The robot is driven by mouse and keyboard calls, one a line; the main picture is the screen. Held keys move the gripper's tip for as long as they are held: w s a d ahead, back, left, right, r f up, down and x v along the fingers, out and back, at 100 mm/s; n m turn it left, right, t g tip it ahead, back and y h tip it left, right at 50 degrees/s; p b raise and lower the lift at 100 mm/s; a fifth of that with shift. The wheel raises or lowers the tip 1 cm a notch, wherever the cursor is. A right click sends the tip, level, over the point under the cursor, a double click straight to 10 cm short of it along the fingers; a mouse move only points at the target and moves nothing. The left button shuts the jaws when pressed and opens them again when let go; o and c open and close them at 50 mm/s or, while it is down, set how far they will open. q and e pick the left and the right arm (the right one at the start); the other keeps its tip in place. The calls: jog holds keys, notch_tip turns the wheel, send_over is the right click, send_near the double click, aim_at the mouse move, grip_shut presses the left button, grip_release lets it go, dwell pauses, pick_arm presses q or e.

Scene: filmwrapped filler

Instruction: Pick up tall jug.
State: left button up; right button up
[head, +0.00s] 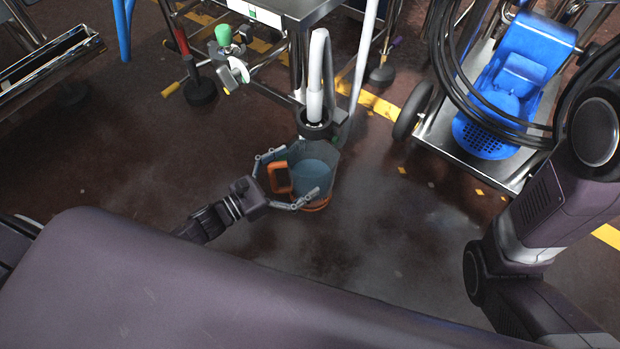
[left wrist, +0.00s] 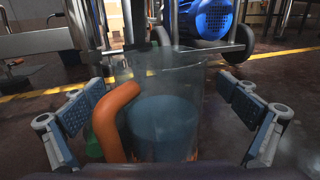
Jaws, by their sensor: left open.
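The tall jug (head: 318,166) is see-through, with an orange handle on its left side, an orange base and bluish contents. It stands upright, seemingly on the dark floor. My left gripper (head: 288,177) is open, its two fingers spread to either side of the jug. In the left wrist view the jug (left wrist: 165,115) is close and central between the two finger pads, with gaps on both sides. Its orange handle is at the left, facing my gripper. The lowest part of the jug is hidden there. My right arm shows at the right of the head view, but its gripper does not.
A metal-framed table (head: 290,8) with a white hose or pipe (head: 316,75) stands just behind the jug. A cart carrying a blue motor (head: 515,80) and black hoses is at the upper right. The dark floor left and right of the jug is clear.

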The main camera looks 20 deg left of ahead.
pick_arm(q)
jog(key=shift+x, duration=0.8)
jog(key=shift+c, duration=0.4)
jog(key=c, duration=1.8)
jog(key=shift+w+r, duration=0.1)
jog(key=shift+r, duration=0.2)
jog(key=shift+c, duration=0.3)
